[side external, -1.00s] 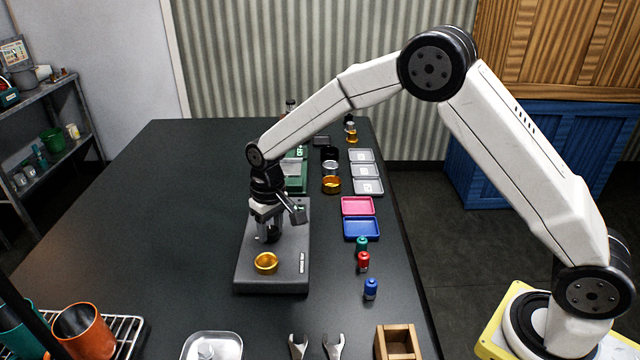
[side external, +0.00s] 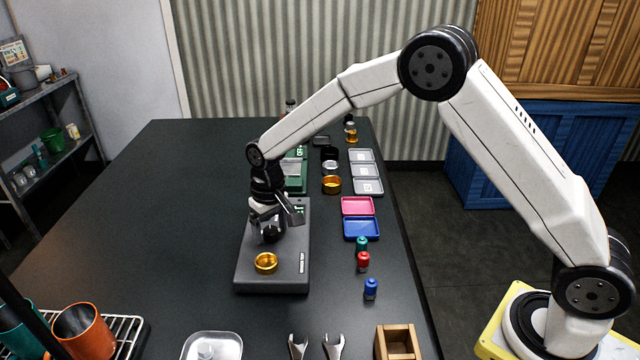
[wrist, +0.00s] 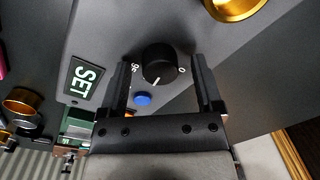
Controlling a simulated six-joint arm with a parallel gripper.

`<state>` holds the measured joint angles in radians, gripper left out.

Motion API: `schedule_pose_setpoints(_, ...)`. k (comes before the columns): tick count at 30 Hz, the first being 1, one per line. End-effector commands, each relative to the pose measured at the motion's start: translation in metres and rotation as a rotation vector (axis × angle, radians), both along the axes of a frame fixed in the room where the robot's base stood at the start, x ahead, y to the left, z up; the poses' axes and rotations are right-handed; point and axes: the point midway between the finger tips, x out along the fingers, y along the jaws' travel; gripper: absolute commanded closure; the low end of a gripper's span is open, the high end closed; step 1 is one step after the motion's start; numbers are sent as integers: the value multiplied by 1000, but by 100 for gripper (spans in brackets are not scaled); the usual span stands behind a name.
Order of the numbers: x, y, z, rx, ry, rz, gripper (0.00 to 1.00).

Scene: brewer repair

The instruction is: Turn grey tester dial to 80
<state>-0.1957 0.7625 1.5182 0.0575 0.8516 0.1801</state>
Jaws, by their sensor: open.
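The grey tester (side external: 272,277) stands on the dark table, with a brass ring (side external: 266,263) on its near part. Its black dial (wrist: 160,64) shows in the wrist view, with a white pointer line toward the lower edge of the picture. A 0 mark is to the dial's right; a mark to its left is only partly legible. My gripper (wrist: 160,88) is open, its two fingers on either side of the dial with gaps visible. In the side view my gripper (side external: 270,232) is over the tester and hides part of the dial.
Pink (side external: 358,206) and blue (side external: 361,228) trays and small coloured bottles lie right of the tester. The table left of the tester is clear.

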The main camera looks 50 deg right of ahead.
Motion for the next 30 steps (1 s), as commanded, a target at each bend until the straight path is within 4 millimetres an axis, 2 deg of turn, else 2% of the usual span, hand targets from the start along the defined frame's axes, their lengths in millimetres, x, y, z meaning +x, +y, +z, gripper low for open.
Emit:
schedule_pose_setpoints(8,0,0,7,0,0,0,16)
schedule_pose_setpoints(24,0,-3,69,0,-2,-1,16)
schedule_pose_setpoints(30,0,-4,78,0,0,-1,16)
